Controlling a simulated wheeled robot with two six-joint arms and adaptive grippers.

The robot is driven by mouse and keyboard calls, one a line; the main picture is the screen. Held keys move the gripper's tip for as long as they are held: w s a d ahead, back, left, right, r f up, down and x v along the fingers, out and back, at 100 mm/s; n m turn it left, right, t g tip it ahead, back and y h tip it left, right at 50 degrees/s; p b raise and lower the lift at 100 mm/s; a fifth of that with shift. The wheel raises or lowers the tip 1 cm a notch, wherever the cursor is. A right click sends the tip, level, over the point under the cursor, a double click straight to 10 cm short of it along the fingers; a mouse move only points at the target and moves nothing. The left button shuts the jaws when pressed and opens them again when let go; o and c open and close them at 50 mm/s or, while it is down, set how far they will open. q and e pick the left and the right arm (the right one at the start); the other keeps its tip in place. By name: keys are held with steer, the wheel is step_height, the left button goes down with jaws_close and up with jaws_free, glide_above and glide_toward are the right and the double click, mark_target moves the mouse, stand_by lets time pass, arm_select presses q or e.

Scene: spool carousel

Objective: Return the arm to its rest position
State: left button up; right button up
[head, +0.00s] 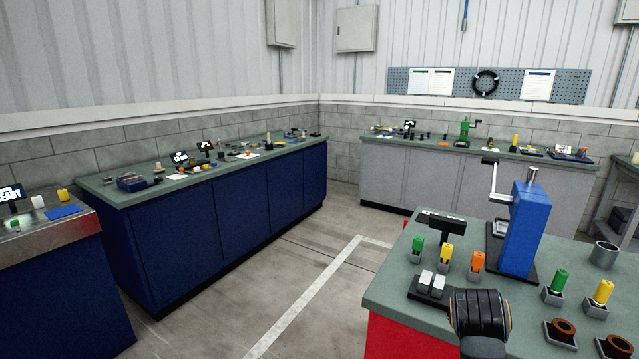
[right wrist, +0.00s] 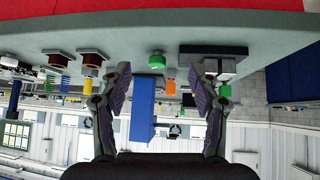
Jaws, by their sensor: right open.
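My right gripper (right wrist: 160,78) is open in the right wrist view, with its two dark fingers spread apart and nothing held between them. That view is upside down, with the green worktop (right wrist: 130,35) at the top. In the head view, a black part of my right arm (head: 480,315) stands at the front edge of the worktop (head: 400,270); its fingers cannot be made out there. A blue crank press (head: 521,230) stands farther back and appears between the fingers in the wrist view (right wrist: 142,105), apart from them. My left arm is out of view.
Green (head: 418,244), yellow (head: 446,252) and orange (head: 477,261) spools stand near the arm. Another green spool (head: 560,281), a yellow spool (head: 603,292) and brown rings (head: 563,328) lie to its right. A black sign (head: 440,224) stands behind. Open floor (head: 290,270) lies left.

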steer(key=s+a+f+n+g+y, duration=0.2)
steer(key=s+a+f+n, duration=0.15)
steer(key=s+f, duration=0.6)
steer(key=s+a+f+n+g+y, duration=0.1)
steer(key=s+a+f+n+y, duration=0.3)
steer(key=s+f, duration=0.6)
steer(key=s+d+f+g+h+p, duration=0.1)
steer(key=d+f, duration=0.2)
steer(key=f, duration=2.2)
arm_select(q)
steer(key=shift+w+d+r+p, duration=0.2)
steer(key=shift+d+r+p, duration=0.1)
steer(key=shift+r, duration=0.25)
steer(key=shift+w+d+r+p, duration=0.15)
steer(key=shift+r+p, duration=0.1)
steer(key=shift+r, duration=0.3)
arm_select(e)
steer(key=s+d+f+g, duration=0.1)
steer(key=s+f, duration=1.6)
steer(key=s, duration=0.2)
steer(key=shift+d, duration=0.3)
